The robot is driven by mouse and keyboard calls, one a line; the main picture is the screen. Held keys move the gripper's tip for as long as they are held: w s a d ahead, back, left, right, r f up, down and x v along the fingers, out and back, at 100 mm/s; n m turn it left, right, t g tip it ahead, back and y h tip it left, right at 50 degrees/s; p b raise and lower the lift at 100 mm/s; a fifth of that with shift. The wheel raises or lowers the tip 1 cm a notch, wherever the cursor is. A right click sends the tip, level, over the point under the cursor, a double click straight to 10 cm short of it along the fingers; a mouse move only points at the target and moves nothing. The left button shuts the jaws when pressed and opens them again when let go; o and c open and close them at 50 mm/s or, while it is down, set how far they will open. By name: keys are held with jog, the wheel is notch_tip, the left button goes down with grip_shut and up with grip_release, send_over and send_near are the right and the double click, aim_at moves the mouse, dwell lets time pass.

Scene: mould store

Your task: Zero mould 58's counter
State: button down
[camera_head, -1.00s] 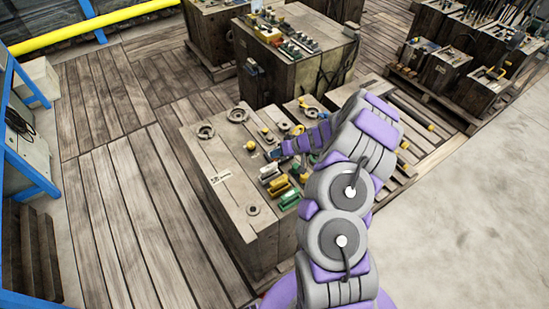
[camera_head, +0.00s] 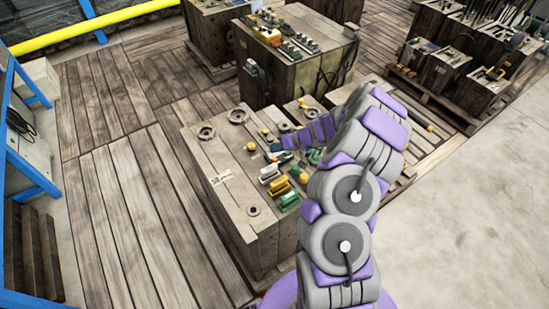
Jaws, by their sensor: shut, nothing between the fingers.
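Mould 58 is the near wooden-looking block (camera_head: 232,205), with a white label (camera_head: 221,178) that seems to start with "58" on its top. Its top holds round rings, yellow knobs, and green and yellow blocks. I cannot make out which small fitting is the counter. My gripper (camera_head: 274,156) is small in the view, at the end of my purple and grey arm. It is shut and empty, over the middle of the block's top near the coloured fittings. I cannot tell whether it touches any of them. My arm hides the right part of the top.
A second block (camera_head: 285,85) with coloured fittings stands behind. More blocks with tools stand on a pallet (camera_head: 425,90) at upper right. A blue-framed cabinet (camera_head: 28,150) is at left. Wooden boards (camera_head: 110,195) lie clear to the left, and bare concrete (camera_head: 470,210) to the right.

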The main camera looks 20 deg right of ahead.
jog(key=shift+r+p, duration=0.3)
jog(key=shift+r, duration=1)
